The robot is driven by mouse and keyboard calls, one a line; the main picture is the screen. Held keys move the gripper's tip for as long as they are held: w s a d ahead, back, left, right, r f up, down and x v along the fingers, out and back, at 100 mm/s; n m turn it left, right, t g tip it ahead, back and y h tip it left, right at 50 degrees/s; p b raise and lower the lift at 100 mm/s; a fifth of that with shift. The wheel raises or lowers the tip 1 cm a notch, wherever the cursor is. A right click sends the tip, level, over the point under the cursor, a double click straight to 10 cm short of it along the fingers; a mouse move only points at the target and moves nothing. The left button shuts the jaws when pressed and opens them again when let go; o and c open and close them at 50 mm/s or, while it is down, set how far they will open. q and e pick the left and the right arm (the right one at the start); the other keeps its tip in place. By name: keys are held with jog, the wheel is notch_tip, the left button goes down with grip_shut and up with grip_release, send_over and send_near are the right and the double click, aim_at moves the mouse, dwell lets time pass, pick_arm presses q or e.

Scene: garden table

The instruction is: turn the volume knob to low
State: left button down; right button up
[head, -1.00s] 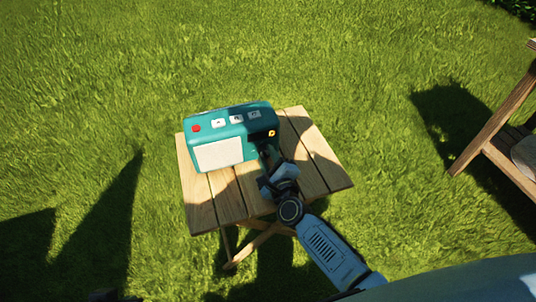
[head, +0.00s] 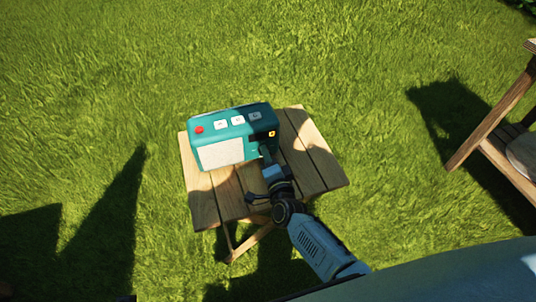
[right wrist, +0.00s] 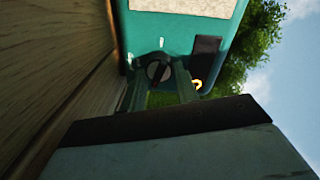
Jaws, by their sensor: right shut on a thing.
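A teal radio (head: 232,134) with a pale speaker panel stands on a small wooden table (head: 204,212) in the head view. Its front also fills the top of the right wrist view (right wrist: 160,28). My right gripper (head: 264,155) is at the lower right of the radio's front. In the right wrist view, its two fingers are shut on the dark round volume knob (right wrist: 158,70), one on each side. A pale mark is on the teal face just above the knob. In the head view the knob is hidden by the gripper. My left gripper is not in view.
A red button (head: 199,130) and several white buttons (head: 238,119) are on the radio's top. A small lit orange symbol (head: 272,134) shows on its front. The table's right part is bare, with grass around.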

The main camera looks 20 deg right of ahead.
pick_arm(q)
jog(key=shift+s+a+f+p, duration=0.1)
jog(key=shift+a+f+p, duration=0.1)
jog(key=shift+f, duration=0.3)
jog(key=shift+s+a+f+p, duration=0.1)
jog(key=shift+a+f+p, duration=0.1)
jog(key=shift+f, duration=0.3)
pick_arm(e)
jog(key=shift+n, duration=1.8)
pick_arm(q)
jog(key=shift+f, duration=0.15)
pick_arm(e)
jog(key=o, duration=1)
